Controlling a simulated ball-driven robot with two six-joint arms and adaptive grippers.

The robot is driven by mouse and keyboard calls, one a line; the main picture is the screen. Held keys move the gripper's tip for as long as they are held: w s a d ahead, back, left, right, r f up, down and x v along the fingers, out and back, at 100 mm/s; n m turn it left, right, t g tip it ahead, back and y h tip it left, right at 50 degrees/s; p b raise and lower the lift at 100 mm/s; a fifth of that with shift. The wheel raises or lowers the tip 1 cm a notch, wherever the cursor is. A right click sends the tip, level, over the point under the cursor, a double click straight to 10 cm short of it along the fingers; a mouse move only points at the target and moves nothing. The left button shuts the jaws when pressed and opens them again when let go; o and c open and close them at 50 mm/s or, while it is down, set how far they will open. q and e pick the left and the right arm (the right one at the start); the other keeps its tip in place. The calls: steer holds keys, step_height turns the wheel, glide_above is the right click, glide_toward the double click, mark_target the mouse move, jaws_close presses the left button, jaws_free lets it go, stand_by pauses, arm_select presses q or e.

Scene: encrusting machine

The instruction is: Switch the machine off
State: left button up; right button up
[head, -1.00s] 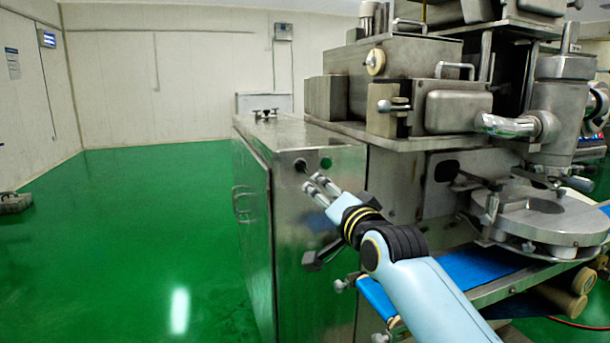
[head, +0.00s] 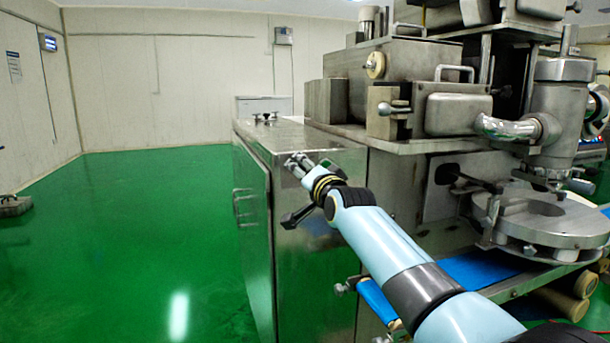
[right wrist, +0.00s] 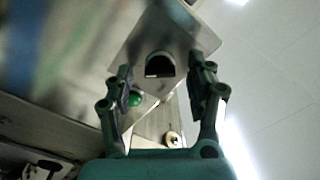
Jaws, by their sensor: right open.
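The steel encrusting machine (head: 312,255) stands at the centre and right of the head view. My right gripper (head: 296,163) is at the upper front of its cabinet, fingers pointing at the panel. In the right wrist view, a black rounded switch knob (right wrist: 160,66) shows on the steel panel, between the two open fingers of the right gripper (right wrist: 162,76). A green button (right wrist: 135,98) is beside the left finger there. In the head view the gripper hides the knob. I cannot tell whether the fingers touch it. My left gripper is not in view.
A black clamp handle (head: 297,217) sticks out of the cabinet below my right gripper. A blue belt (head: 475,268) and a round steel table (head: 545,222) are at the right.

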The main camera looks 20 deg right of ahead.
steer(key=shift+c, duration=0.4)
steer(key=c, duration=1.1)
steer(key=shift+o, duration=0.2)
steer(key=shift+n, duration=0.3)
steer(key=shift+d+f+n+b, duration=0.1)
steer(key=shift+n+b, duration=0.55)
steer(key=shift+n, duration=3.7)
steer(key=shift+d+n+b, duration=0.1)
steer(key=shift+n+b, duration=0.55)
steer(key=shift+n, duration=3.7)
